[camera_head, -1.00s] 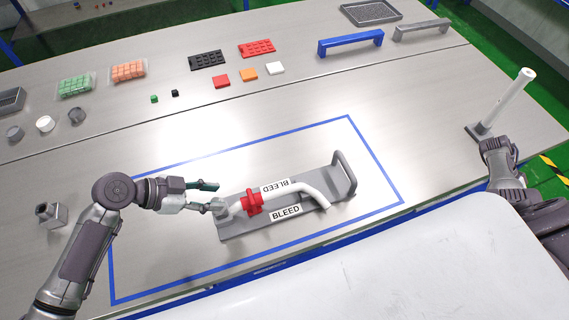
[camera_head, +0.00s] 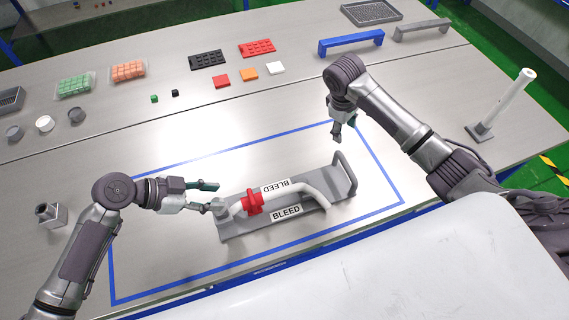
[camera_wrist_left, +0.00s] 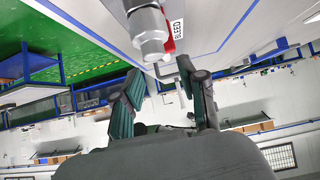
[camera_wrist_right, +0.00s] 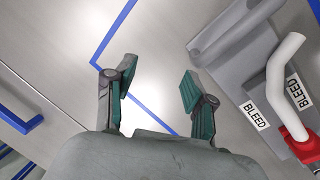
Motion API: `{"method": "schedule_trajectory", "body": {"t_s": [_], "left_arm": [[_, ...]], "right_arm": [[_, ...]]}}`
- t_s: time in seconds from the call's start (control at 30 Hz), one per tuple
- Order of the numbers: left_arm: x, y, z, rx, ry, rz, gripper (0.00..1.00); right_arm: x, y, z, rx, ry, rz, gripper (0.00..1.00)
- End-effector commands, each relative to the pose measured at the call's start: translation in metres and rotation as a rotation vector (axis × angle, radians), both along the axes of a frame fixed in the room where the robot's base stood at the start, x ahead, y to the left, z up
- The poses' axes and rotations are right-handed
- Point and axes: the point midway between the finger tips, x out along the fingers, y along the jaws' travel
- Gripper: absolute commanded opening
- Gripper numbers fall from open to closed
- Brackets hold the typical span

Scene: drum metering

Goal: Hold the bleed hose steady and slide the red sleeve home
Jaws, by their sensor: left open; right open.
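The white bleed hose (camera_head: 303,190) lies on a grey base plate (camera_head: 240,227) with a handle at its right end and "BLEED" labels beside the hose. The red sleeve (camera_head: 251,202) sits around the hose near its left end, close to a grey fitting (camera_head: 219,207). My left gripper (camera_head: 212,196) is open just left of that fitting; the fitting also shows in the left wrist view (camera_wrist_left: 150,35). My right gripper (camera_head: 337,130) is open and empty above the table, behind the plate's handle. In the right wrist view the hose (camera_wrist_right: 281,75) and sleeve (camera_wrist_right: 303,146) are right of the fingers.
A blue outline (camera_head: 258,139) on the table surrounds the plate. A white post on a grey foot (camera_head: 480,131) stands at the right. Trays, small blocks and a blue bracket (camera_head: 350,42) are at the back. A metal block (camera_head: 50,215) stands at the left.

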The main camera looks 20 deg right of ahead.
Motion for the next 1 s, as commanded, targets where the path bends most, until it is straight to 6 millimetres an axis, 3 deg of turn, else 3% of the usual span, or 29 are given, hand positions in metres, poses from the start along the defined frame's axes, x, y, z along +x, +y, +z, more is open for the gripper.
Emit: {"method": "schedule_trajectory", "body": {"t_s": [0.03,0.2,0.3,0.4,0.5,0.67,1.0], "left_arm": [[0.0,0.0,0.0,0.0,0.0,0.0,0.42],[0.0,0.0,0.0,0.0,0.0,0.0,0.42],[0.0,0.0,0.0,0.0,0.0,0.0,0.42],[0.0,0.0,0.0,0.0,0.0,0.0,0.42],[0.0,0.0,0.0,0.0,0.0,0.0,0.42],[0.0,0.0,0.0,0.0,0.0,0.0,0.42],[0.0,0.0,0.0,0.0,0.0,0.0,0.42]], "right_arm": [[0.0,0.03,0.008,0.025,0.005,0.129,0.54],[-0.024,0.121,0.026,0.097,0.054,0.566,0.54],[-0.045,0.159,0.034,0.126,0.085,0.784,0.54],[-0.065,0.185,0.039,0.149,0.112,0.95,0.54],[-0.078,0.199,0.043,0.161,0.131,1.053,0.54],[-0.086,0.206,0.037,0.169,0.144,1.107,0.54],[-0.086,0.206,-0.021,0.17,0.145,1.103,0.54]]}}
